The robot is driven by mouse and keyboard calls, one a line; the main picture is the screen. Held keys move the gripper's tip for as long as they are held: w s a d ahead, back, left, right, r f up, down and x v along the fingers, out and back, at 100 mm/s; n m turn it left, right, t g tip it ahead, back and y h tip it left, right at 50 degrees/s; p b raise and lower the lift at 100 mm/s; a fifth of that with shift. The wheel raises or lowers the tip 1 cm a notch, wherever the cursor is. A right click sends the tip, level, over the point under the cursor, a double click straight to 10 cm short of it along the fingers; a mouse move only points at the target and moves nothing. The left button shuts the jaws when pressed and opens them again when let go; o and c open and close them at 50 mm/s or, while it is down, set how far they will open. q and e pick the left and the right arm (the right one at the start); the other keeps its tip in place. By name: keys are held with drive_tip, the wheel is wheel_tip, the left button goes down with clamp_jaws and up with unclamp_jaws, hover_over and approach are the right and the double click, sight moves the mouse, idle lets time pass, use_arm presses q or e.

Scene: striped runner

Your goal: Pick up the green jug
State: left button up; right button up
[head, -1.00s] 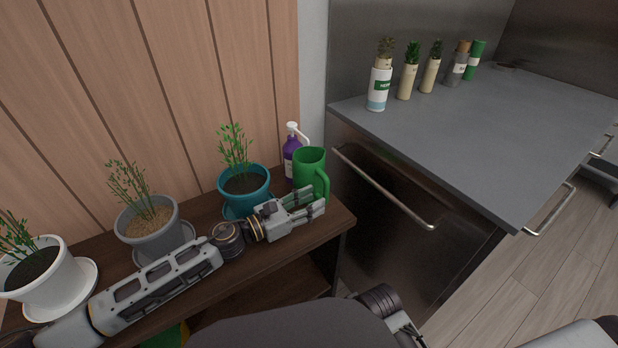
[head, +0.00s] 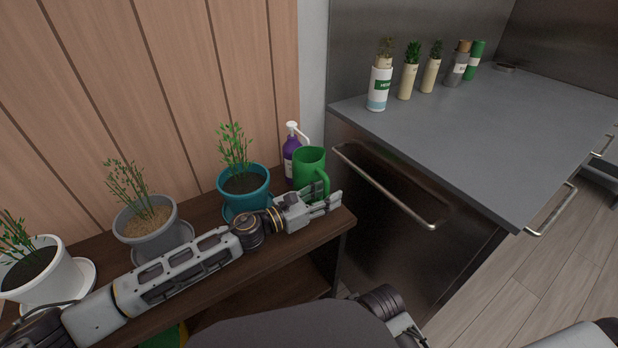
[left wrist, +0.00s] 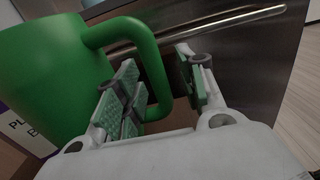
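The green jug (head: 309,164) stands upright at the right end of the dark wooden shelf, its handle facing right toward the front. My left gripper (head: 328,198) is at the jug's handle side, in front of its lower part. In the left wrist view the jug (left wrist: 52,75) fills the left side, and my left gripper (left wrist: 158,90) is open, its green-padded fingers apart. The lower handle lies between the fingers, with no clear contact on both sides. The jug's base is hidden in both views. My right gripper is not clearly visible.
A purple pump bottle (head: 290,158) stands right behind the jug. A teal plant pot (head: 244,188) is to its left, with grey (head: 150,228) and white (head: 45,275) pots farther left. A counter (head: 470,130) with a metal handle (head: 385,186) is at right.

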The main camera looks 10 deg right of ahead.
sight(327, 184)
use_arm(q)
clamp_jaws()
use_arm(e)
drive_tip(key=shift+w+r, duration=0.1)
drive_tip(key=shift+w, duration=0.15)
use_arm(q)
drive_tip(key=shift+r, duration=0.2)
use_arm(e)
drive_tip(key=shift+s, duration=0.3)
use_arm(q)
drive_tip(key=shift+r, duration=0.2)
drive_tip(key=shift+r+p, duration=0.6)
drive_tip(key=shift+r, duration=0.2)
drive_tip(key=shift+r+p, duration=0.35)
drive_tip(key=shift+r, duration=0.35)
drive_tip(key=s+d+p, duration=0.2)
drive_tip(key=s+d, duration=0.1)
drive_tip(key=s, duration=0.5)
drive_tip(key=s+d+p, duration=0.2)
drive_tip(key=s+d, duration=0.1)
drive_tip(key=s, duration=0.6)
use_arm(e)
wheel_tip(327, 184, down, 11)
drive_tip(key=s+d+g+h, duration=0.1)
drive_tip(key=d, duration=0.1)
drive_tip(key=shift+r, duration=0.15)
